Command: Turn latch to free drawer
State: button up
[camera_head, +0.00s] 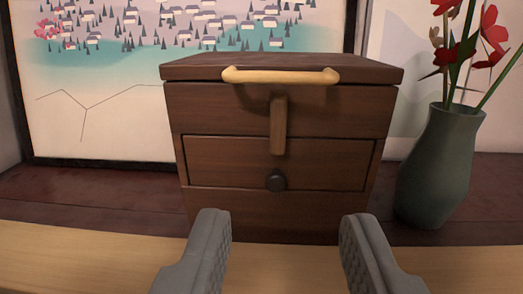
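A dark brown wooden box (225,110) stands in the middle of the head camera view. A single drawer (225,160) with a dark round knob (276,183) is set in its front and looks shut. A wooden latch (279,125) hangs upright on the front, its lower end overlapping the drawer's upper part. A pale yellow handle bar (281,76) runs along the lid's front edge above the latch. My gripper (286,225) is open and empty in front of the box, low in the view, its fingers on either side of the knob's line and apart from the box.
A grey-green vase (438,165) with red flowers stands close to the box's right side. A framed landscape picture (105,90) is behind the box. The box stands on a dark reddish ledge (90,200), with a lighter wooden edge (80,255) in front. The ledge left of the box is clear.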

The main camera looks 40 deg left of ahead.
aim_at(279, 110)
jog(key=x, duration=1.7)
jog(key=shift+w+a+f, duration=0.1)
jog(key=shift+f, duration=0.15)
grip_shut()
